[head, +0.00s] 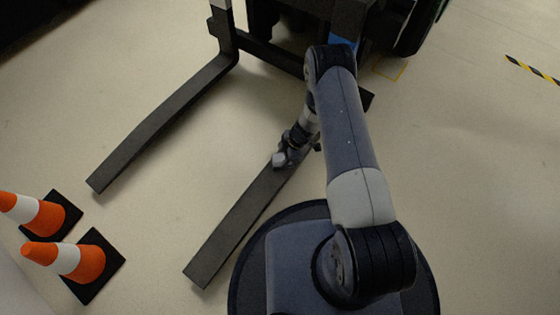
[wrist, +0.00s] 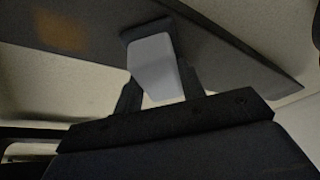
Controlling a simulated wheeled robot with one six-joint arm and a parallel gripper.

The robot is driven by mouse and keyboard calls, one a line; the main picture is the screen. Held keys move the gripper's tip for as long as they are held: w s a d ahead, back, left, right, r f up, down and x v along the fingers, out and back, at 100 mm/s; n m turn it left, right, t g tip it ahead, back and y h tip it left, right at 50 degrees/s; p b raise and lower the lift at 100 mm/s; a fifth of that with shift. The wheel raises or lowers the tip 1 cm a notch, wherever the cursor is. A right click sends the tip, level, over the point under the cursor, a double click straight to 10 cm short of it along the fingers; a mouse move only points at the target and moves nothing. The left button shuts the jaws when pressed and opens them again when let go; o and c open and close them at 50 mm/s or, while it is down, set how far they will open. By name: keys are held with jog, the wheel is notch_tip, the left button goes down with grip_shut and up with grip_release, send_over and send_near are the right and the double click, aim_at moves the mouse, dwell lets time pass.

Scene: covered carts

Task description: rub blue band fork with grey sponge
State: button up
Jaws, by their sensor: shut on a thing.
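My gripper (head: 286,153) is shut on a grey sponge (head: 279,160), low over the middle of the right-hand fork. That dark fork (head: 235,225) has a blue band (head: 343,45) on its upright, partly hidden by my arm. In the wrist view the pale sponge (wrist: 152,62) sits between both fingers, its far end at the dark fork face (wrist: 225,50). It looks to be touching the fork, but a small gap is hard to rule out. A brownish patch (wrist: 62,30) shows on the fork, left of the sponge.
A second dark fork (head: 160,125) lies to the left, with bare floor between the two. Both join a dark forklift carriage (head: 270,55) at the back. Two orange-and-white cones (head: 75,260) (head: 38,212) stand at lower left. Black-and-yellow tape (head: 533,69) marks the floor at right.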

aim_at(274, 168)
jog(key=shift+w+d+b, duration=0.3)
jog(key=shift+w+d, duration=0.4)
jog(key=shift+w, duration=0.2)
jog(key=shift+w+d+b, duration=0.3)
jog(key=shift+w+d, duration=0.35)
jog(key=shift+w, duration=0.2)
jog(key=shift+w+d+f+b, duration=0.15)
jog(key=shift+w+d+b, duration=0.95)
jog(key=shift+w, duration=0.25)
jog(key=shift+w+d, duration=0.65)
jog(key=shift+w, duration=0.15)
jog(key=shift+w+d, duration=0.6)
jog(key=shift+w, duration=0.2)
